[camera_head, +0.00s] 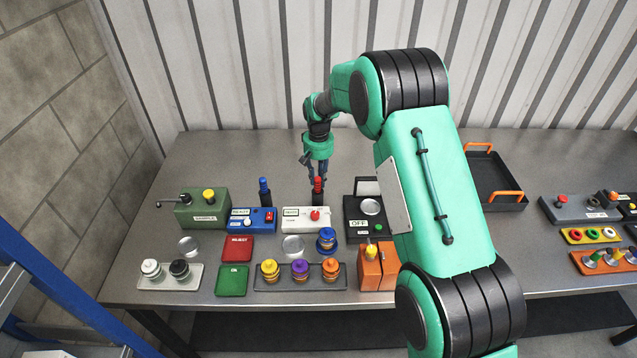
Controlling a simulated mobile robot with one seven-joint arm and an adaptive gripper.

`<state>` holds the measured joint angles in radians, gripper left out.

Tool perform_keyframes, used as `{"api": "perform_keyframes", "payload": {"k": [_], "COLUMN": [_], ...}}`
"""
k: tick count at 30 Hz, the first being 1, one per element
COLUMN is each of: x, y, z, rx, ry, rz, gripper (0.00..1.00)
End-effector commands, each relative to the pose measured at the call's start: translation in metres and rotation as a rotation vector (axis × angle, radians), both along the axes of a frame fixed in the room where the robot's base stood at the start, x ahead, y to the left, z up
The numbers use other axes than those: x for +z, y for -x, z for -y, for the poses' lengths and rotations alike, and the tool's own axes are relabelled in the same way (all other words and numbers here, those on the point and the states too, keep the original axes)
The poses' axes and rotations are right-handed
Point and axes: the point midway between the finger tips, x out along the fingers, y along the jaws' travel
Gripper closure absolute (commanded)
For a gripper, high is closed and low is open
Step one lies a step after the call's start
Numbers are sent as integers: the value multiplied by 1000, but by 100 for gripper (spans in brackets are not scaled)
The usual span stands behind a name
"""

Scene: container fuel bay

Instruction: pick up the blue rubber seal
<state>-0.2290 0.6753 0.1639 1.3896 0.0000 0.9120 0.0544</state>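A small blue stacked round piece (326,241) stands on the bench in front of the white control box. It is the loose blue piece nearest the middle, but at this size I cannot tell whether it is the rubber seal. My gripper (318,178) points down behind the white box, near a red upright post (318,190), behind and slightly left of the blue stacked piece. It does not touch that piece. Its fingers are too small to tell open from shut.
A dark tray (268,284) holds yellow, purple and orange stacked pieces. A white box (293,220), a blue box (240,222), a green box (203,215) and a black box (357,228) line the bench. An orange block (370,274) stands right. An orange-handled tray (503,206) looks empty.

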Motion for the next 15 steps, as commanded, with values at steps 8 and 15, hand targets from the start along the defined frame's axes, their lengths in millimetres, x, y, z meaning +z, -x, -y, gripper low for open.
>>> {"api": "perform_keyframes", "payload": {"k": [8,15], "x": [46,68], "y": [0,0], "z": [0,0], "rx": [0,0], "ry": [0,0], "rz": [1,0], "gripper": [90,90]}}
